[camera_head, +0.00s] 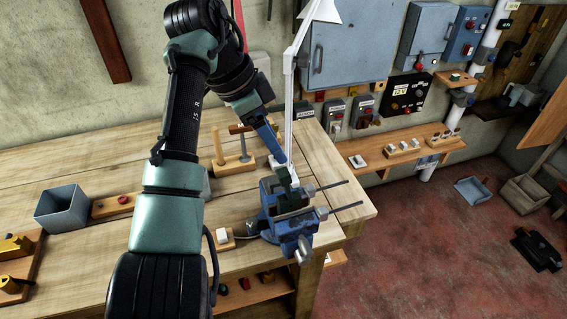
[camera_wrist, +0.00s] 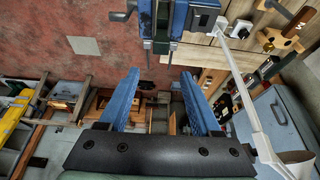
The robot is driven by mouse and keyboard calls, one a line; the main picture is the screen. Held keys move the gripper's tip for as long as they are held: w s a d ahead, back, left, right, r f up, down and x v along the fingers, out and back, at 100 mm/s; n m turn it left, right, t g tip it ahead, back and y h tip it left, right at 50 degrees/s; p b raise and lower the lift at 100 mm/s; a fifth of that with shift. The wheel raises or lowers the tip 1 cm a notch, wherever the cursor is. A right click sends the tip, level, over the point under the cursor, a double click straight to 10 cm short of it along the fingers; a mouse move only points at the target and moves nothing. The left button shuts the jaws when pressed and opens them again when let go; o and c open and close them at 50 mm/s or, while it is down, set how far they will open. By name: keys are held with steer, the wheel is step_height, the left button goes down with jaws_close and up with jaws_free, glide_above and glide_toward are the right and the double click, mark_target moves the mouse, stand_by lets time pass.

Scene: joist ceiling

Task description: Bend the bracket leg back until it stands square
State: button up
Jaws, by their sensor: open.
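A blue vise (camera_head: 290,228) stands at the bench's front right corner, with two rods reaching right. It also shows at the top of the wrist view (camera_wrist: 180,22). A small dark green piece (camera_head: 284,180) stands up at its jaws. I cannot tell whether this is the bracket, or how its leg is angled. My gripper (camera_head: 281,158) is above and just behind the vise in the head view. In the wrist view my gripper (camera_wrist: 160,74) has its two blue fingers wide apart, with nothing between them, and the vise is beyond their tips.
A white lamp arm (camera_head: 289,100) rises close beside my gripper. A wooden peg stand (camera_head: 234,165) is left of the vise, and a small block with a white switch (camera_head: 223,236) sits at the front edge. A grey bin (camera_head: 62,208) stands far left. Bare bench lies at the back left.

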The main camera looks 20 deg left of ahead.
steer(key=shift+p+v, duration=0.4)
steer(key=shift+v, duration=1.2)
